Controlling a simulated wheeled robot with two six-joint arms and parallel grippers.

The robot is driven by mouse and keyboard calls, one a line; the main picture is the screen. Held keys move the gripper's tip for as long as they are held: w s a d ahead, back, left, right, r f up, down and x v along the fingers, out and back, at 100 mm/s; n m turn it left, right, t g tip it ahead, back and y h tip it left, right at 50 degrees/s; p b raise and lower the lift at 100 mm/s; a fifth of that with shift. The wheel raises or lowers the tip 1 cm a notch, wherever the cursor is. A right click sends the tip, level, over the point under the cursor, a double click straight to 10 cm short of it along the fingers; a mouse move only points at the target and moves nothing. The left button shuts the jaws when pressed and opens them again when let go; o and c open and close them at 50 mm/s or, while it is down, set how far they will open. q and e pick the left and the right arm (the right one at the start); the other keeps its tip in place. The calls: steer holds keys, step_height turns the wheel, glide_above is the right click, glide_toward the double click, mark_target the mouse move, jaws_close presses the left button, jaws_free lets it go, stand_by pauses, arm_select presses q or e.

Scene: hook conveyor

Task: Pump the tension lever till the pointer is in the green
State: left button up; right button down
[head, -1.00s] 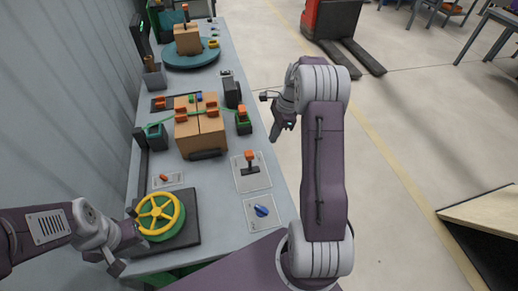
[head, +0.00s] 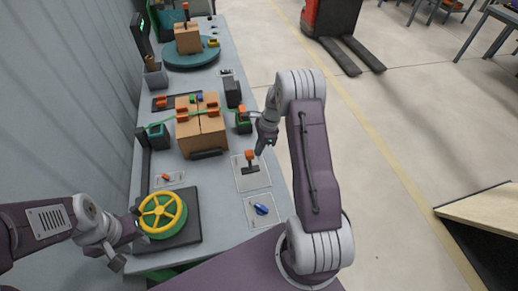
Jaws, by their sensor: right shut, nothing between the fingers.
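An orange-knobbed lever (head: 250,160) stands on a pale plate (head: 252,180) near the right edge of the bench. I cannot tell for sure that it is the tension lever; no pointer or green zone can be made out on it. My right gripper (head: 262,151) is shut and empty, pointing down just right of the orange knob; whether it touches is too small to tell. My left gripper (head: 128,236) is at the left side of the yellow handwheel (head: 161,214); its fingers are too unclear to read.
A strapped cardboard box (head: 203,135) stands behind the lever, with a green-and-orange device (head: 243,121) at its right. A blue knob (head: 261,209) sits on a plate in front. A second box (head: 188,39) is on the round teal turntable (head: 176,63). Open floor lies to the right.

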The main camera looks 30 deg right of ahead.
mark_target(248, 153)
steer(key=a+p, duration=0.1)
steer(key=a+h+p, duration=0.1)
steer(key=r+h+p, duration=0.1)
steer(key=shift+w+a, duration=0.3)
steer(key=shift+a, duration=0.1)
steer(key=shift+w+a+f+g+h, duration=0.1)
steer(key=shift+a+f+g+h, duration=0.05)
steer(key=shift+a, duration=0.25)
steer(key=shift+w+a+f+g+h, duration=0.1)
steer(key=shift+a+g+h, duration=0.05)
steer(key=shift+a, duration=0.2)
steer(key=a, duration=0.1)
steer(key=a+b, duration=0.1)
steer(key=shift+w+a+f, duration=0.2)
steer(key=shift+a+f, duration=0.1)
steer(key=shift+a, duration=0.1)
steer(key=shift+s+f, duration=0.1)
